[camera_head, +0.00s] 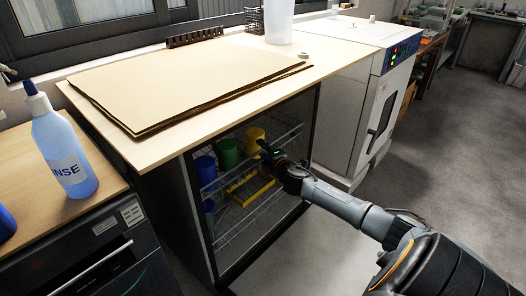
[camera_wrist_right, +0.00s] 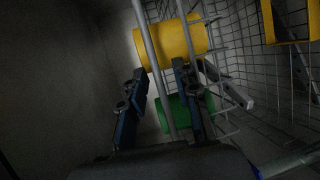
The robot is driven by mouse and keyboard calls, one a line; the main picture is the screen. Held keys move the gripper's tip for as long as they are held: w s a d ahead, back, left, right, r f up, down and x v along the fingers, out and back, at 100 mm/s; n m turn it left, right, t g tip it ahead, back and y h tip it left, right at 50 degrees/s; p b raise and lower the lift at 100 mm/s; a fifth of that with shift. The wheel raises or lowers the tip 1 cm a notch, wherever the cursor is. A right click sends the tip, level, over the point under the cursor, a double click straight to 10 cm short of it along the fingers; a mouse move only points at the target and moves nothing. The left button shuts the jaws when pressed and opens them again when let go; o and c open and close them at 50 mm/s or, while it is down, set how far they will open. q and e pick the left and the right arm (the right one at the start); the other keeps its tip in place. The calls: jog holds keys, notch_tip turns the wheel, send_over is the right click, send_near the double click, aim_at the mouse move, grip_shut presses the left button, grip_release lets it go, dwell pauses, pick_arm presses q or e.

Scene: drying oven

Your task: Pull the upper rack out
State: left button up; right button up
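The drying oven under the wooden counter is open, and its wire upper rack (camera_head: 289,137) shows inside with its front rail across the opening. My right gripper (camera_head: 265,149) reaches in at this front rail. In the right wrist view, the two fingers of my right gripper (camera_wrist_right: 160,75) are spread apart. Grey bars of the rack (camera_wrist_right: 147,38) run between them, and I see no clear grip on the bars. A yellow cup (camera_head: 254,139), a green cup (camera_head: 227,153) and a blue cup (camera_head: 206,170) stand inside behind the rail. My left gripper is out of view.
A yellow frame (camera_head: 250,188) sits inside below the cups. Cardboard sheets (camera_head: 190,80) lie on the counter (camera_head: 150,150) above. A rinse bottle (camera_head: 62,150) stands at left on another counter. A white cabinet (camera_head: 365,100) stands at right. The floor at right is clear.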

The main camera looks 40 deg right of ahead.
jog(key=shift+w, duration=0.1)
grip_shut()
jog(key=shift+f, duration=0.1)
dwell(0.3)
